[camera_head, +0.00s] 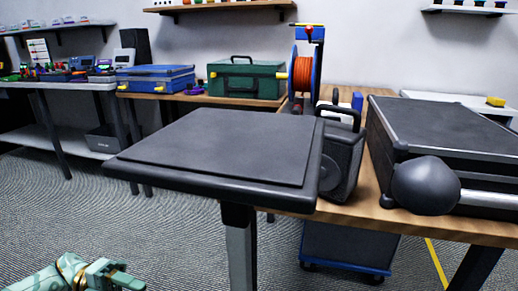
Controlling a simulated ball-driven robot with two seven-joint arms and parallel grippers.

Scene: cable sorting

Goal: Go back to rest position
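Part of my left arm shows at the bottom left corner, pale green with a patterned surface. My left gripper (118,274) is at its right end, low over the grey carpet and left of the black stand. It is small and partly cut off, so I cannot tell whether its fingers are open or shut. I see no object in it. My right gripper is out of view.
A black flat-topped stand (215,140) fills the middle. A wooden table (373,205) bears a black case (450,135) and a black speaker-like box (343,160). Blue (155,80) and green (247,80) cases sit behind. The carpet (160,235) around my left gripper is clear.

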